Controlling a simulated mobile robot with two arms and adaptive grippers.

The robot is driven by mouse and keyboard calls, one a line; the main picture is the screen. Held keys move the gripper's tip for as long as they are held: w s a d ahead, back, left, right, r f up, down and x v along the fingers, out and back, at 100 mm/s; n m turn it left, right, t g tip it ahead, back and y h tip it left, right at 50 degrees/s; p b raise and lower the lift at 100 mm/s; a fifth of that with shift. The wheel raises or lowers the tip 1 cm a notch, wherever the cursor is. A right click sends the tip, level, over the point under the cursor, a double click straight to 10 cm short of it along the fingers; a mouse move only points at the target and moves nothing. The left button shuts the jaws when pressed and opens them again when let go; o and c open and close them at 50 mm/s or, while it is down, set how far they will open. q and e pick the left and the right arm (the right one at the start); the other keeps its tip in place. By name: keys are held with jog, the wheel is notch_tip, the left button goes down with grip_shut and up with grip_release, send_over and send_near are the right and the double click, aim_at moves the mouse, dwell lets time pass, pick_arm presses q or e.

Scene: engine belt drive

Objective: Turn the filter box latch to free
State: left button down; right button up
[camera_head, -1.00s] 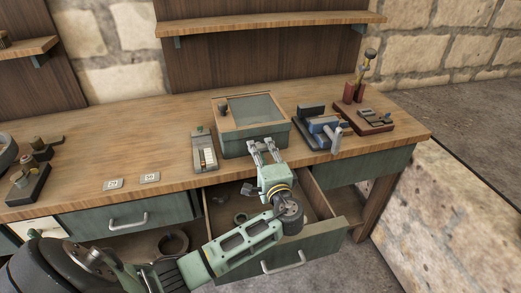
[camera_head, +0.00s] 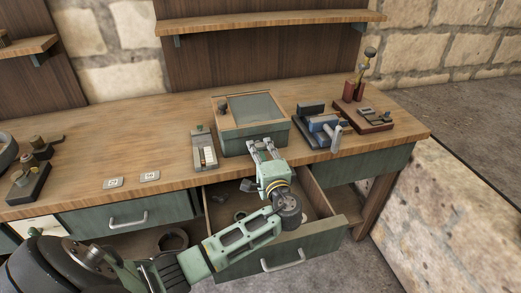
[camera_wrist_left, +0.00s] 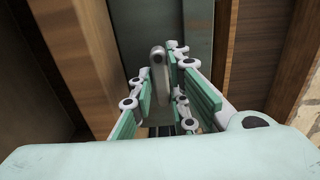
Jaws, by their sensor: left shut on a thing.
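The filter box (camera_head: 234,146) is a green box with a wood-framed glass lid and a dark knob at its left. It stands near the bench's front edge. My left gripper (camera_head: 262,146) is at the front face of the box. In the left wrist view, the grey rounded latch lever (camera_wrist_left: 158,72) stands between the green-padded fingers of this gripper (camera_wrist_left: 160,88), which is shut on it. The lever looks about upright in that view; its pivot is hidden. In the head view the fingers cover the latch. My right gripper is not in view.
An open drawer (camera_head: 322,240) with small parts in it lies below my left arm. A beige-and-dark device (camera_head: 204,151) stands left of the box. A blue vise-like tool (camera_head: 322,128) and a red-brown stand (camera_head: 362,118) are to the right. Two small number tags lie on the left bench.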

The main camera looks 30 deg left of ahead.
pick_arm(q)
jog(key=shift+r, duration=0.15)
jog(key=m+p, duration=0.2)
jog(key=shift+r+m+p, duration=0.15)
jog(key=shift+m+p, duration=0.2)
jog(key=shift+m, duration=0.05)
jog(key=m+p, duration=0.5)
jog(key=m, duration=0.1)
jog(key=m+p, duration=0.3)
jog(key=m, duration=0.1)
jog(key=shift+m, duration=0.4)
jog(key=shift+d+m+p, duration=0.1)
jog(key=shift+m+p, duration=1.3)
jog(key=shift+m, duration=0.7)
jog(key=shift+f, duration=0.2)
jog(key=c, duration=1.7)
grip_release()
jog(key=shift+w, duration=0.1)
jog(key=shift+c, duration=0.2)
